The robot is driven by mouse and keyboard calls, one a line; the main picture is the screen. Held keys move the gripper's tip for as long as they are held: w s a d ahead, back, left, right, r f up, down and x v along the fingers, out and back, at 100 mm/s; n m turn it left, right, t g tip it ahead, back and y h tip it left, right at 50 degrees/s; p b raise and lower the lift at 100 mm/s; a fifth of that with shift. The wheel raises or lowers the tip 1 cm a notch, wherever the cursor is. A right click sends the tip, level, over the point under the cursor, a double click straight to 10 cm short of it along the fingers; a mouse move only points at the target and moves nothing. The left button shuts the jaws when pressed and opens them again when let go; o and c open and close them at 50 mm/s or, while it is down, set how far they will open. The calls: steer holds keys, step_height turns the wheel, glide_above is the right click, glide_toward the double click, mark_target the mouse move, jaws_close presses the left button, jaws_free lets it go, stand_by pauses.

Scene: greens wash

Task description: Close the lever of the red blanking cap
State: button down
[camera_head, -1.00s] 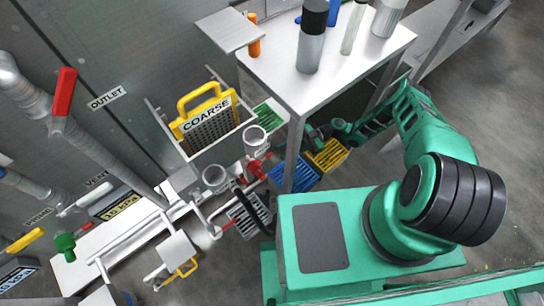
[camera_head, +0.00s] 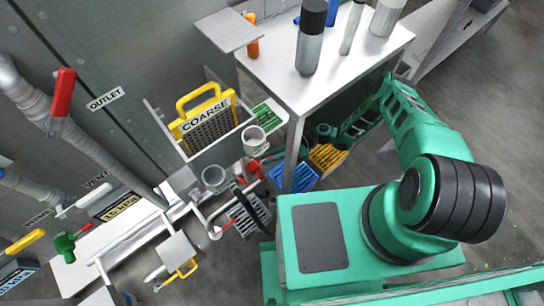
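A small red part (camera_head: 253,168), which looks like the red blanking cap, sits low between two silver round couplings, left of the steel table's leg. Its lever is too small to make out, so I cannot tell how it stands. My green arm reaches down under the steel table, and its wrist end shows just right of the table leg. My gripper (camera_head: 312,146) is dark, small and partly hidden behind the leg, to the right of the red part. I cannot see its fingertips clearly, nor any contact with the cap.
The steel table (camera_head: 345,75) carries bottles above my arm. Blue (camera_head: 292,177) and yellow (camera_head: 327,157) crates stand below it. A yellow-handled COARSE screen (camera_head: 207,122) sits in a bin behind. Pipes with red, white, green and yellow levers run along the left.

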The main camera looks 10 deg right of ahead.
steer(key=shift+w+d, duration=0.1)
steer(key=shift+d, duration=0.2)
steer(key=shift+a+m+t, duration=0.25)
steer(key=shift+m+t, duration=0.15)
steer(key=shift+t, duration=0.2)
steer(key=shift+s+r+m+t+y, duration=0.15)
steer(key=shift+s+m+t, duration=0.25)
steer(key=shift+m+t, duration=0.7)
steer(key=shift+s+f+m+t+y, duration=0.1)
steer(key=shift+s+m+t+y, duration=0.4)
steer(key=shift+t, duration=1.05)
steer(key=shift+s+r+m+t+h, duration=0.15)
steer(key=shift+s+m+t, duration=0.1)
steer(key=shift+m+t, duration=0.95)
steer(key=shift+t, duration=0.35)
steer(key=c, duration=1.8)
jaws_free()
steer(key=shift+c, duration=0.2)
steer(key=shift+s+f, duration=0.1)
